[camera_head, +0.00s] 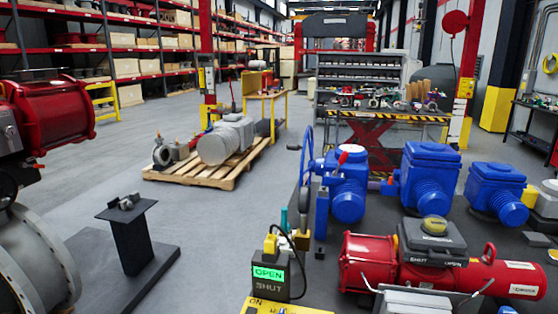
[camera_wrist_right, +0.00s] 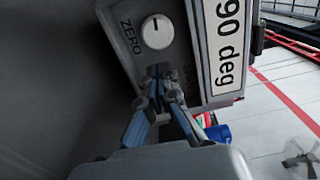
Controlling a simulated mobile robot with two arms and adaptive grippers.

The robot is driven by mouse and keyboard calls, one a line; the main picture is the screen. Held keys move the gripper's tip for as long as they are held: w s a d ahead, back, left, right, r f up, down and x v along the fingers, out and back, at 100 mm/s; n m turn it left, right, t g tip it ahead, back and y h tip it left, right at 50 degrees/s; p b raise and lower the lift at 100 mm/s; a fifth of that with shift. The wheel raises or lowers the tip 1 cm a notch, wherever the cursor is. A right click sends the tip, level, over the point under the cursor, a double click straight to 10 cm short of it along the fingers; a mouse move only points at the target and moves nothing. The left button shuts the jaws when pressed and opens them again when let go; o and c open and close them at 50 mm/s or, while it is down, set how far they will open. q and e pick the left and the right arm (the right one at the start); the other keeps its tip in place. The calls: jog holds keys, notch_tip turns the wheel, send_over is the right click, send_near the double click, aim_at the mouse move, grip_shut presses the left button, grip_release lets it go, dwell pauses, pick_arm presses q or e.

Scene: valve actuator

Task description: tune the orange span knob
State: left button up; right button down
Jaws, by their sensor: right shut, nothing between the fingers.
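The right wrist view shows my right gripper (camera_wrist_right: 160,72) with its blue-padded fingers closed and the tips together, close to a grey instrument housing (camera_wrist_right: 118,22). No orange shows at the tips. A lettered label, partly hidden and apparently reading SPAN, lies just right of the fingertips. The orange span knob cannot be made out; the fingers cover the spot beside that label. A pale round knob (camera_wrist_right: 157,32) marked ZERO sits just above the tips, apart from them. A white plate (camera_wrist_right: 225,45) reading "90 deg" is to the right. My left gripper is not in view.
The head view shows a grey indicator box (camera_head: 269,274) reading OPEN and SHUT, a red actuator (camera_head: 372,262), blue gearboxes (camera_head: 430,172) and a small black stand (camera_head: 130,240). A pallet (camera_head: 205,170) with grey equipment stands behind. Grey floor is clear at centre-left.

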jog(key=shift+w, duration=0.25)
jog(key=shift+d, duration=0.3)
dwell(0.6)
jog(key=shift+s+d, duration=0.1)
dwell(0.7)
jog(key=shift+a, duration=0.3)
jog(key=shift+p+v, duration=0.55)
jog(key=shift+v, duration=2.4)
jog(key=shift+a, duration=0.15)
jog(key=shift+f, duration=0.15)
